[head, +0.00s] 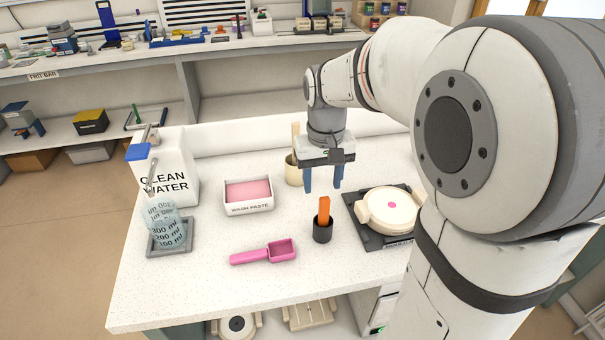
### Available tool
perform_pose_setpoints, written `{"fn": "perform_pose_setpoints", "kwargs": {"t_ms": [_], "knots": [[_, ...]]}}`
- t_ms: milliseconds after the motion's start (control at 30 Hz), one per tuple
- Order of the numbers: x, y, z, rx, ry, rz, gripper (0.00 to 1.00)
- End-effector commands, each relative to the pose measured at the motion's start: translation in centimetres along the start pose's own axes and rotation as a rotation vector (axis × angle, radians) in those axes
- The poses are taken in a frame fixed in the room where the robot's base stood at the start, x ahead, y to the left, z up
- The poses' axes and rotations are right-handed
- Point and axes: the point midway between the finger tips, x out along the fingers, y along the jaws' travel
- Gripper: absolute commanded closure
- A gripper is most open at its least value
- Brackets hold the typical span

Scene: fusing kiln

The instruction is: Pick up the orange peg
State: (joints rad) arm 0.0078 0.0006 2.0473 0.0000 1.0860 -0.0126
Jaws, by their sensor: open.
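The orange peg (324,208) stands upright in a small black cup (322,232) on the white speckled worktop. Its lower part is hidden inside the cup. My gripper (323,190) points down with its two blue fingers apart and nothing between them. In the head view the fingertips appear just above and behind the peg's top, not touching it. The exact depth gap cannot be told from this one view.
A round cream lidded thing (389,210) on a dark base stands close right of the cup. A pink scoop (264,252), a wash paste tray (248,195), a beaker (165,228) and a water jug (170,172) stand left. A beige pot (293,172) is behind. The front worktop is clear.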

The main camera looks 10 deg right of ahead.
Motion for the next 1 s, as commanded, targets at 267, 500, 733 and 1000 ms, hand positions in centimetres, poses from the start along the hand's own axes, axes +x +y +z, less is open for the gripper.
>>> {"fn": "perform_pose_setpoints", "kwargs": {"t_ms": [267,500,733,1000], "knots": [[2.7,0.1,-0.4,0.001,-0.011,0.0,0.53],[5.9,0.7,0.6,0.003,-0.013,0.0,0.53],[7.9,0.7,0.5,0.002,-0.009,0.0,0.53],[7.9,0.7,0.5,0.003,-0.008,0.0,0.59]]}}
